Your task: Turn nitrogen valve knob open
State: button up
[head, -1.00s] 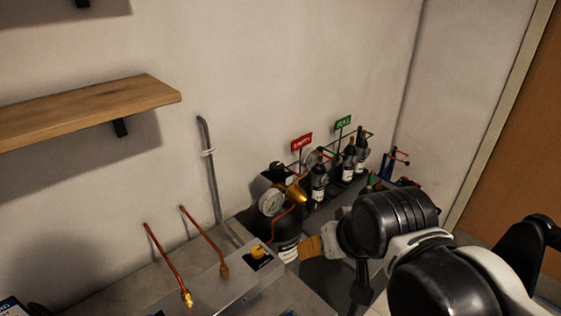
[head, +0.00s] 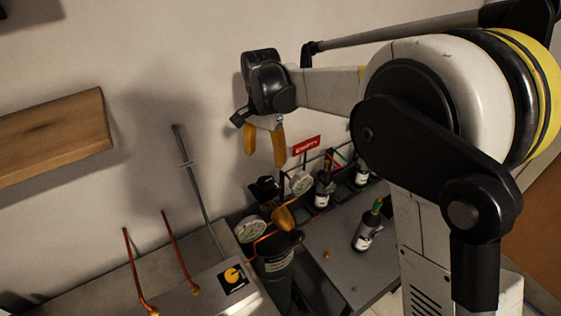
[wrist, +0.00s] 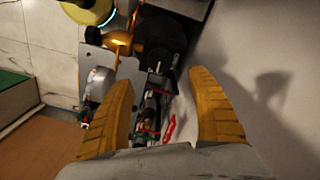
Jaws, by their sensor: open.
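A dark gas cylinder (head: 277,262) stands at the grey bench's end, with a brass regulator (head: 284,216) and two round dials, a nearer one (head: 251,229) and a farther one (head: 302,182). A black fitting (head: 265,188) sits near its top; I cannot tell whether this is the nitrogen knob. A yellow knob (head: 233,275) is on the metal box at lower left. My gripper (head: 265,158) is open and empty, its orange fingers pointing down, above the cylinder's fittings.
A red EMPTY sign (head: 307,145) and several dark bottles stand behind the cylinder. One bottle with a green top (head: 368,230) is on the grey surface at right. Copper pipes (head: 178,250) rise at left. A wooden shelf (head: 55,135) juts from the wall.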

aim_at(266, 181)
notch_tip(266, 181, down, 11)
jog(key=shift+s+a+r+b, duration=0.1)
jog(key=shift+r+b, duration=0.05)
jog(key=shift+b, duration=0.25)
jog(key=c, duration=1.2)
